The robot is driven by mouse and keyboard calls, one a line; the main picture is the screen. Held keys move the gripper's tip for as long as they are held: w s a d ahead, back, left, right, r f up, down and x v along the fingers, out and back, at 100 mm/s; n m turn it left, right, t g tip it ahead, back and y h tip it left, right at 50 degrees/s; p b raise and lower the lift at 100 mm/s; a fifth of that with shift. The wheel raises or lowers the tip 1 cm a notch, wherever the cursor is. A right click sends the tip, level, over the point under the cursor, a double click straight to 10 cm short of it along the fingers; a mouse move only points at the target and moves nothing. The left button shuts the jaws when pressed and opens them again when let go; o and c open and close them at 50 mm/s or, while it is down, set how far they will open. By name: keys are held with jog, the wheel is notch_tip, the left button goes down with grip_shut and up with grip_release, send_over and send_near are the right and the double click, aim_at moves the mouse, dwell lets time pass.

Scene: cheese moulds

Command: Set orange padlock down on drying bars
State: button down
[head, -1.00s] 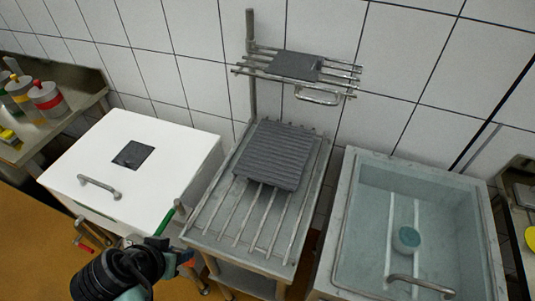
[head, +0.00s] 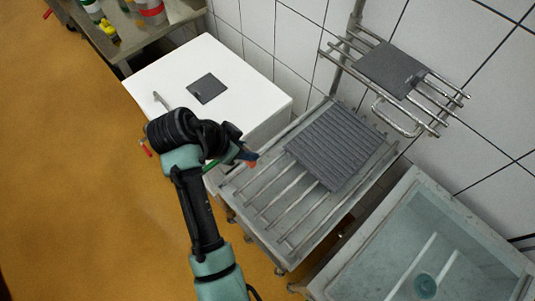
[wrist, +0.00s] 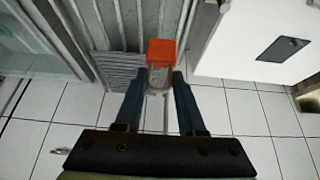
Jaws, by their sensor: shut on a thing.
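The orange padlock (wrist: 162,52) is in the wrist view with its metal shackle between the fingertips of my gripper (wrist: 158,82), which is shut on it. In the head view my gripper (head: 244,156) is near the left edge of the drying bars, seen from above. A small orange-red bit shows at its tip there. The drying bars (head: 262,196) are parallel metal rods over a grey tray stand. A dark ribbed mat (head: 335,147) covers their back part. The front rods are bare. In the wrist view the padlock appears in front of the bars (wrist: 130,22), with no contact visible.
A white chest (head: 248,97) with a dark square stands left of the bars. A grey basin (head: 420,250) is at the right. A wall rack (head: 425,112) with a dark plate overhangs behind. A side table (head: 160,38) holds containers at the upper left.

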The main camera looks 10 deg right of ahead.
notch_tip(320, 180, down, 10)
jog(key=shift+r+p, duration=0.25)
jog(key=shift+p, duration=0.7)
jog(key=shift+f, duration=0.2)
jog(key=c, duration=0.5)
grip_release()
jog(key=shift+r, duration=0.1)
jog(key=shift+r, duration=0.1)
